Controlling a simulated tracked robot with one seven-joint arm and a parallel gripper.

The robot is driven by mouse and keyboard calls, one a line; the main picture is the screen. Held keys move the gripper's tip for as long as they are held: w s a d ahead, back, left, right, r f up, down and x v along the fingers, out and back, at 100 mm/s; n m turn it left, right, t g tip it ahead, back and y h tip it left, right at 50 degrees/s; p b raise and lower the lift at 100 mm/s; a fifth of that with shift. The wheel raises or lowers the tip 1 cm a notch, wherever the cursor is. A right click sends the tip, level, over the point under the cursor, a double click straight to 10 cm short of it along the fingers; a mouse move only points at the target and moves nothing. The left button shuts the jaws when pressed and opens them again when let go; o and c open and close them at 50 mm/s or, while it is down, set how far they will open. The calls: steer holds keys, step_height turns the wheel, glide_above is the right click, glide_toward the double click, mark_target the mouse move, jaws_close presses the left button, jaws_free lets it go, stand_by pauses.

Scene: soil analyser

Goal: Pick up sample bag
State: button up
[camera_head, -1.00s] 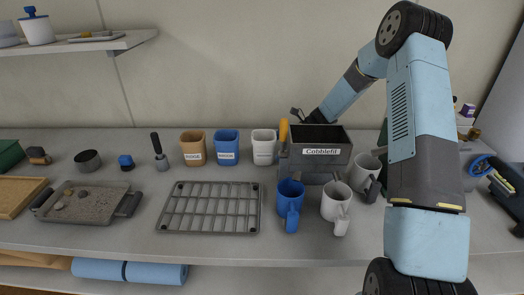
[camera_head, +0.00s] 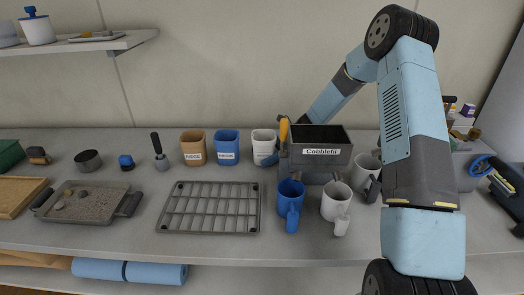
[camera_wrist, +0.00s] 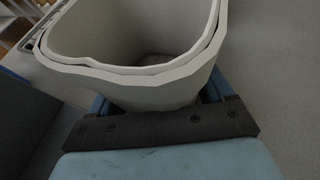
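No thing clearly marked as a sample bag can be made out. A white, labelled, open-topped container (camera_head: 263,142) stands upright on the bench, right of the blue one, and is the likeliest match. In the wrist view the white container (camera_wrist: 130,76) is close up, with a double rim and something brownish inside. My gripper (camera_wrist: 160,98) is low at it, with blue fingers spread to either side of its lower wall. Whether they touch it cannot be told. In the head view the grey Cobblefit box hides most of my gripper (camera_head: 268,160).
The grey Cobblefit box (camera_head: 321,152) stands just right of the white container. Orange (camera_head: 193,146) and blue (camera_head: 227,146) containers stand to its left. A wire rack (camera_head: 210,207) lies in front. A blue mug (camera_head: 290,203) and white mugs (camera_head: 336,203) stand at front right.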

steer(key=c, duration=0.7)
steer(key=shift+o, duration=0.2)
steer(key=shift+r, duration=0.15)
